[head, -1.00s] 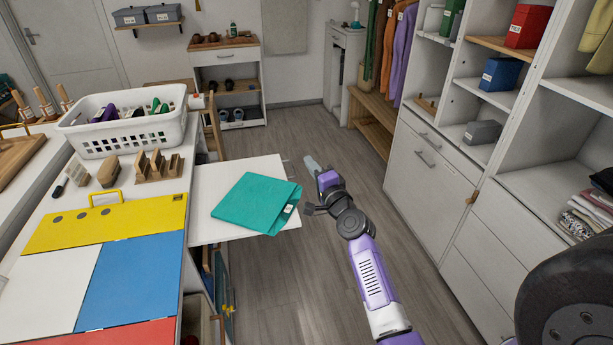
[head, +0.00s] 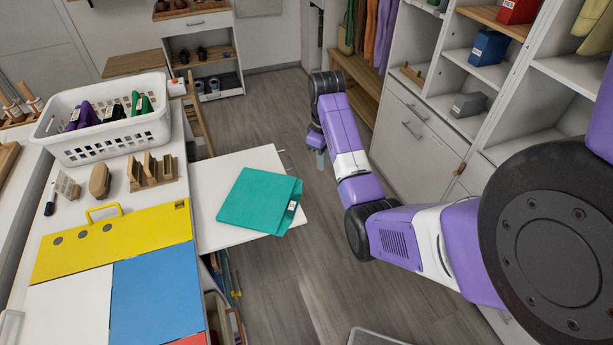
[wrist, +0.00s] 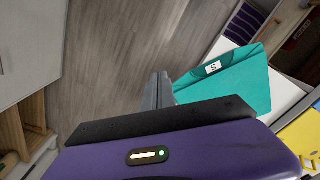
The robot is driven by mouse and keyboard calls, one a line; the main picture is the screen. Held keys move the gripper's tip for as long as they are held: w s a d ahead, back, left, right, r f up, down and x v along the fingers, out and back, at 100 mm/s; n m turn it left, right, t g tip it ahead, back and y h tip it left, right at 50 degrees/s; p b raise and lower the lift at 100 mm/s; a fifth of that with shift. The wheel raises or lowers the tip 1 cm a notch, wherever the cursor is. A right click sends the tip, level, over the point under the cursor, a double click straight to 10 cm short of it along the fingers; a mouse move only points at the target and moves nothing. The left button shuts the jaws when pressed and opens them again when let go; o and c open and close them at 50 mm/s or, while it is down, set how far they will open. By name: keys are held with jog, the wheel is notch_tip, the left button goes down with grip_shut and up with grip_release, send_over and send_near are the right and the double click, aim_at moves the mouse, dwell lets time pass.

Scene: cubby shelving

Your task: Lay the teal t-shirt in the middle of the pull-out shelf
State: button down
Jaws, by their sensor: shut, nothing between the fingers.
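The teal t-shirt (head: 259,200) lies folded and flat on the white pull-out shelf (head: 209,176). Its right edge, with a white label, reaches the shelf's right edge, and its lower right corner hangs slightly past it. My gripper (head: 320,158) is to the right of the shelf, over the floor, apart from the t-shirt. In the wrist view my gripper (wrist: 158,88) is shut and empty, pointing at bare floor.
A yellow panel (head: 112,243) lies on the counter's near part. Cubby shelving (head: 470,70) with drawers is at the right. The floor between is open.

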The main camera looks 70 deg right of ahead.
jog(key=w+f+p, duration=0.1)
jog(key=w+f, duration=0.2)
jog(key=f, duration=0.7)
jog(key=shift+w+n+p, duration=0.3)
jog(key=shift+w+p, duration=0.05)
jog(key=shift+w+d+b, duration=0.15)
jog(key=shift+w+b, duration=0.35)
jog(key=shift+w, duration=0.3)
jog(key=shift+w+d+b, duration=0.1)
jog(key=shift+w+b, duration=0.35)
jog(key=shift+w, duration=0.3)
